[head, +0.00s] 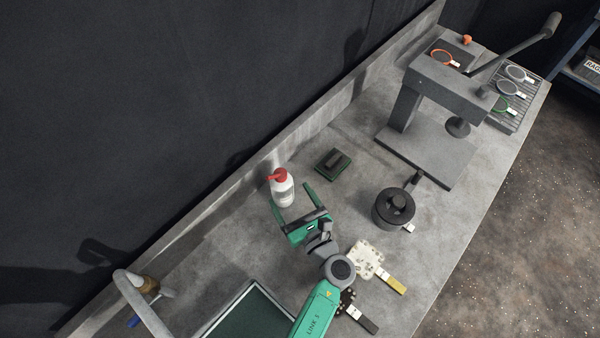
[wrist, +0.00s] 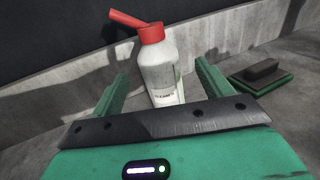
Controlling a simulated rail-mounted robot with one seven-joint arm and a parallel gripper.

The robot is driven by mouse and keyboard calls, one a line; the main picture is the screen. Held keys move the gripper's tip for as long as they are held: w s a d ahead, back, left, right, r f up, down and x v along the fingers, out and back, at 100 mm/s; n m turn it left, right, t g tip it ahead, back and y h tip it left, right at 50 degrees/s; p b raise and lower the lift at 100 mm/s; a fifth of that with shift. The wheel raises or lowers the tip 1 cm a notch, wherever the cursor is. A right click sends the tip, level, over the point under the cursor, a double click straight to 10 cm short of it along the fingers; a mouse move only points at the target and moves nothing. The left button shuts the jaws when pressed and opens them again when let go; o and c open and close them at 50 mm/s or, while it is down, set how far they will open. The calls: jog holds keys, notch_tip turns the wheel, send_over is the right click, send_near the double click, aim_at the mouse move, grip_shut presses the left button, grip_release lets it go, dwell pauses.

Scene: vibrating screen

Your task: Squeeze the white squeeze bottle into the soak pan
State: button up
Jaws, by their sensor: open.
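The white squeeze bottle (head: 283,193) with a red cap and spout stands upright on the grey bench near the back wall. It also shows in the wrist view (wrist: 161,72), its red spout pointing to the upper left. My green gripper (head: 289,198) is open, with its fingertips reaching to either side of the bottle. In the wrist view the bottle appears between the two fingers (wrist: 160,75), with a gap on each side. A shallow tray with a dark green inside and pale rim (head: 246,287) is cut off at the bottom edge; I cannot tell if it is the soak pan.
A green-based block (head: 333,163) lies right of the bottle, also in the wrist view (wrist: 264,75). A black round pot (head: 394,209), a pale perforated piece (head: 366,258) and a lever press (head: 430,152) stand farther right. A curved grey pipe (head: 142,303) rises at lower left.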

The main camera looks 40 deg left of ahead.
aim_at(279, 178)
jog(key=shift+s+a, duration=0.15)
jog(key=shift+a, duration=0.2)
jog(key=shift+x, duration=1)
jog(key=x, duration=0.3)
jog(key=b+x, duration=0.1)
jog(key=x, duration=0.1)
jog(key=shift+f, duration=0.3)
jog(key=shift+c, duration=0.5)
jog(key=c, duration=1.1)
jog(key=shift+c, duration=0.2)
jog(key=shift+r, duration=0.1)
